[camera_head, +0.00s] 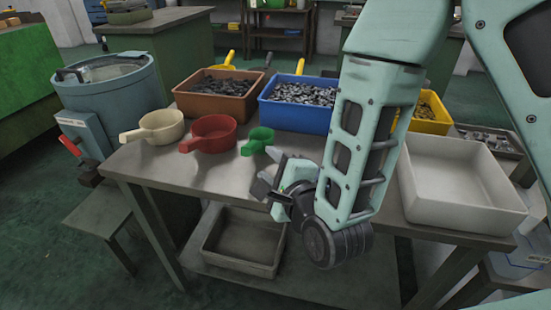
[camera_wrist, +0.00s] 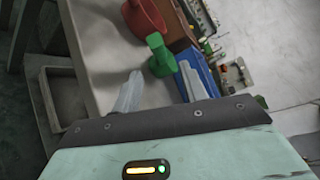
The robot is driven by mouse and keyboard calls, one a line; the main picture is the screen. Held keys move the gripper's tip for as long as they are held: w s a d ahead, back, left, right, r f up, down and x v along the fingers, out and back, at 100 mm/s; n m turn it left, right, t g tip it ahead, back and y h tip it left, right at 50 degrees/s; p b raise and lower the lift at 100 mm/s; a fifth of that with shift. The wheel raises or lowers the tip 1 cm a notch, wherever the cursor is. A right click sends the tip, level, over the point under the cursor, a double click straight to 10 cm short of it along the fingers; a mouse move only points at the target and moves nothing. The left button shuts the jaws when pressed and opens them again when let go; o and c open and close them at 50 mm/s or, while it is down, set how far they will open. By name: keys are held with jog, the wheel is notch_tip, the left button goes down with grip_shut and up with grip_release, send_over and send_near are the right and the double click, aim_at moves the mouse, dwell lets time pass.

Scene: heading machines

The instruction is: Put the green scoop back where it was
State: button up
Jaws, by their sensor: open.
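The small green scoop (camera_head: 259,140) stands upright on the grey table (camera_head: 220,170), to the right of the red scoop (camera_head: 212,132), its handle toward the table's front. My gripper (camera_head: 274,174) is open and empty beside the front edge, just nearer than the green scoop and apart from it. In the wrist view the green scoop (camera_wrist: 160,55) lies ahead of my open fingers (camera_wrist: 160,90), and the red scoop (camera_wrist: 143,18) shows beyond it. A cream scoop (camera_head: 158,126) stands left of the red one.
Behind the scoops stand a brown bin (camera_head: 219,92) and a blue bin (camera_head: 298,100) of small metal parts. A yellow bin (camera_head: 430,115) is partly hidden by my arm. An empty white tray (camera_head: 457,182) is at the right. A grey bin (camera_head: 243,241) sits below the tabletop.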

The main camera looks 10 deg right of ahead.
jog(key=shift+p+v, duration=1.05)
jog(key=shift+p, duration=0.9)
jog(key=shift+w+a+r+n+g, duration=0.15)
jog(key=shift+a+n+g, duration=0.25)
jog(key=shift+n+g, duration=0.4)
jog(key=shift+a+r+n+g+y, duration=0.1)
jog(key=shift+a+n+g+y, duration=0.25)
jog(key=shift+n+g, duration=0.45)
jog(key=s+d+r+n+g+h, duration=0.3)
jog(key=s+d+r+n+g, duration=0.1)
jog(key=s+n, duration=0.6)
jog(key=s+d+r+n+g+h, duration=0.3)
jog(key=s+d+n+g, duration=0.4)
jog(key=s+n, duration=0.3)
jog(key=n+g, duration=0.1)
jog(key=n, duration=0.2)
jog(key=shift+r, duration=0.4)
jog(key=shift+r, duration=0.1)
